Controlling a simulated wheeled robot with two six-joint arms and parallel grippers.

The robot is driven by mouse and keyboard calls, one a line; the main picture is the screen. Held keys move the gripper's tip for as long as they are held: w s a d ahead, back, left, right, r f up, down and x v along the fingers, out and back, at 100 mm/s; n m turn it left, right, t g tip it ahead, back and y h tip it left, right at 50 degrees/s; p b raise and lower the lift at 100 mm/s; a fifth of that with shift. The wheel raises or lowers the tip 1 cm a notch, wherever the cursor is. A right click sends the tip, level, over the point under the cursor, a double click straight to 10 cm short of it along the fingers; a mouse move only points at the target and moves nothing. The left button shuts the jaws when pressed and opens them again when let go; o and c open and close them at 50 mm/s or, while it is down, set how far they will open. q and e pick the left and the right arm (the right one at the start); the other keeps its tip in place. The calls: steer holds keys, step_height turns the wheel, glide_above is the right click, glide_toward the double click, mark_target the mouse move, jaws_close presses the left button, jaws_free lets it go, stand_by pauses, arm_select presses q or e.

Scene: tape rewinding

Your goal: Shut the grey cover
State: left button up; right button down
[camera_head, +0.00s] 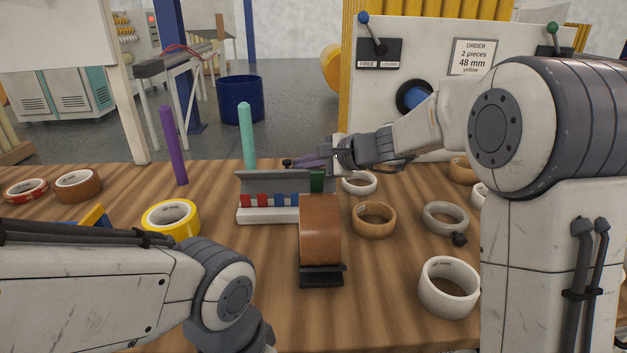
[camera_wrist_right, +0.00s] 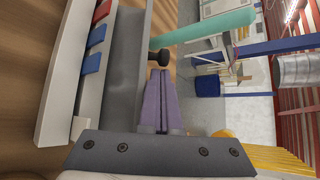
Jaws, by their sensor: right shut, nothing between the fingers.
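The grey cover (camera_head: 275,182) stands raised along the back of a white box (camera_head: 268,216) on the table. In the right wrist view the grey cover (camera_wrist_right: 126,60) runs along the left of my fingers, with a dark round knob (camera_wrist_right: 160,56) by its edge. My right gripper (camera_head: 295,163) is shut and empty, its purple fingers at the cover's upper edge near the knob. In the wrist view the right gripper's fingertips (camera_wrist_right: 160,72) are close to the knob; I cannot tell if they touch it. My left gripper is out of view; only its arm shows.
Red and blue blocks (camera_wrist_right: 92,62) sit in the box. A brown roll (camera_head: 320,230) on a black stand is in front of it. Tape rolls (camera_head: 374,218) lie to the right, a yellow roll (camera_head: 171,216) to the left. A teal post (camera_head: 247,135) and purple post (camera_head: 172,145) stand behind.

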steer(key=shift+s+a+b, duration=0.35)
steer(key=shift+s+b, duration=0.15)
steer(key=shift+s, duration=0.1)
steer(key=shift+s+a+b, duration=0.1)
steer(key=shift+s+b, duration=0.35)
steer(key=shift+s, duration=0.15)
